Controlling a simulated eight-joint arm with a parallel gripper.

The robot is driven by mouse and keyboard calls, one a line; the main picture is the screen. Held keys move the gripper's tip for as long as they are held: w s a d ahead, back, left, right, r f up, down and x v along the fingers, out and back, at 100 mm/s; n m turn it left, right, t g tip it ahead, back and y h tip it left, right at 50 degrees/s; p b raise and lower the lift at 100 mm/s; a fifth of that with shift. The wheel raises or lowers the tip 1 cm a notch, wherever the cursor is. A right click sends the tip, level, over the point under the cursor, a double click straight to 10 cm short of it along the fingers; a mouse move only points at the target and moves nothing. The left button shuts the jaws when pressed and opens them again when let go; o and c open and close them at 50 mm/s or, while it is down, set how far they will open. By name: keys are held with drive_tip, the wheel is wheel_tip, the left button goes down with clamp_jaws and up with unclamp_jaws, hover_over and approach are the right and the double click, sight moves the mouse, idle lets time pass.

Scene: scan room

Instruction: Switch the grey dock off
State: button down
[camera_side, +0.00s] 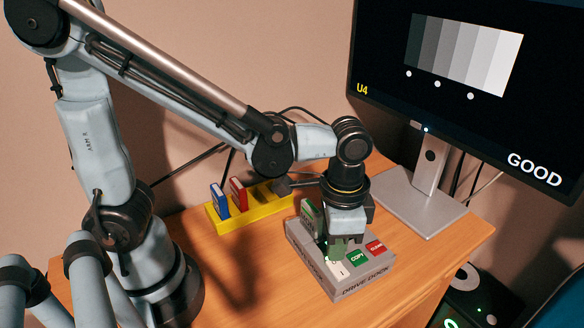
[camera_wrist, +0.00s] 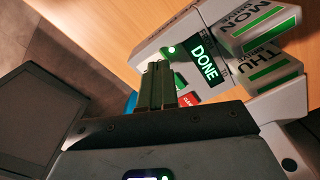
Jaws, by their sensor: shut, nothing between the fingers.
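The grey dock (camera_side: 318,278) sits on the wooden desk, with "DRIVE DOCK" on its front. Its top has a white button (camera_side: 340,271), a green COPY button (camera_side: 357,259) and a red button (camera_side: 375,248). My gripper (camera_side: 336,254) is shut and empty, pointing down over the dock near the white button; I cannot tell whether it touches. In the wrist view my shut fingers (camera_wrist: 156,84) cover part of the dock. The dock's display (camera_wrist: 204,62) reads DONE in green, beside a lit green light (camera_wrist: 171,50). Drives labelled MON (camera_wrist: 262,22) and THU (camera_wrist: 266,70) stand in the dock.
A yellow rack (camera_side: 228,222) holding a blue drive (camera_side: 219,200) and a red drive (camera_side: 238,194) stands behind the dock, to the left. A monitor (camera_side: 440,75) reading U4 and GOOD stands at the right on a silver stand (camera_side: 425,208). The desk's front left is clear.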

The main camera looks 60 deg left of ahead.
drive_tip(key=shift+f, duration=0.85)
idle(0.4)
drive_tip(key=shift+r, duration=3.55)
drive_tip(key=a+r+n+t, duration=0.1)
drive_tip(key=a+n+t, duration=0.5)
drive_tip(key=a, duration=0.6)
drive_tip(key=shift+w+a+t, duration=0.4)
drive_tip(key=shift+w+t, duration=0.05)
drive_tip(key=shift+t, duration=0.15)
